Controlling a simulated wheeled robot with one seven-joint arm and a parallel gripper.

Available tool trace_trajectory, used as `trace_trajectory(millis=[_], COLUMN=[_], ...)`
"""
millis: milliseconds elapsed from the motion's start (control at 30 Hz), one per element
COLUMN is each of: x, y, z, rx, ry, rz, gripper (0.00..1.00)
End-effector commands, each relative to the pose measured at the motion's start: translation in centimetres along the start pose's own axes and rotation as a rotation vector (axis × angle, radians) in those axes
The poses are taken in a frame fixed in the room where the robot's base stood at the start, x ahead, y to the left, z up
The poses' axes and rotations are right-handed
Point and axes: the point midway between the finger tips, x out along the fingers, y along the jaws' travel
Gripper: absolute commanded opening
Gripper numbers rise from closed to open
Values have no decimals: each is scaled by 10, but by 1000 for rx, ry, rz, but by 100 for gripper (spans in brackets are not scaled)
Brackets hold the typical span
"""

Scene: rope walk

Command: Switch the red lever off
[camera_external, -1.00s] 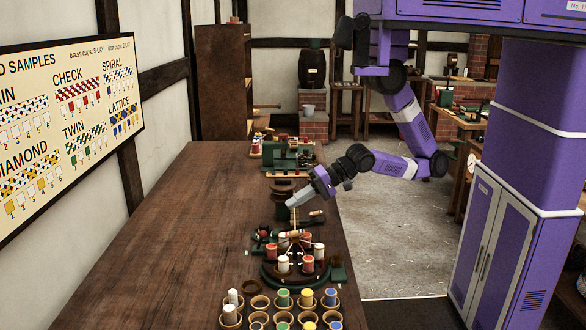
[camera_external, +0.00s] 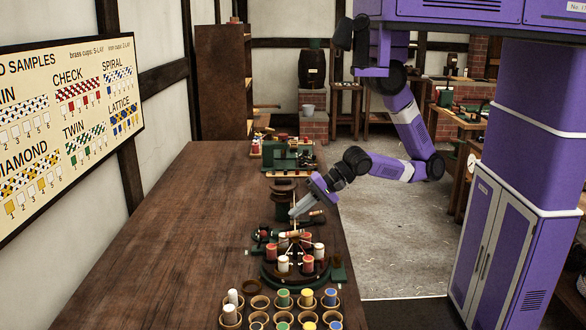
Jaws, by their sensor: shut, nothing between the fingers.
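My gripper (camera_external: 293,214) points down and to the left over the right side of the long bench. Its fingers are shut with nothing between them, and its tip is just above and behind the round braiding machine (camera_external: 268,279) with red and white bobbins. A small red part (camera_external: 264,233) sits on a dark green mount to the left of the machine's upright. I cannot tell whether it is the red lever. The gripper is to the right of this red part and looks apart from it. Small parts behind the gripper tip are hidden.
Several cups (camera_external: 231,317) with coloured spools stand at the bench's near end. A dark green machine (camera_external: 289,157) stands farther back. A dark round stand (camera_external: 282,187) is close behind the gripper. The bench's left side (camera_external: 170,250) is clear.

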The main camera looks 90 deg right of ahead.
Motion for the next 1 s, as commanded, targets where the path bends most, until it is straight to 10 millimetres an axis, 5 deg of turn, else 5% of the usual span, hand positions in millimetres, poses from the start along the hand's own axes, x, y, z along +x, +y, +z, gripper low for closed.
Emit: trace_trajectory(millis=[500,1000], x=[78,87], y=[-1,0], z=[0,0], rx=[-2,0], ry=[-1,0], rz=[-1,0], gripper=[0,0])
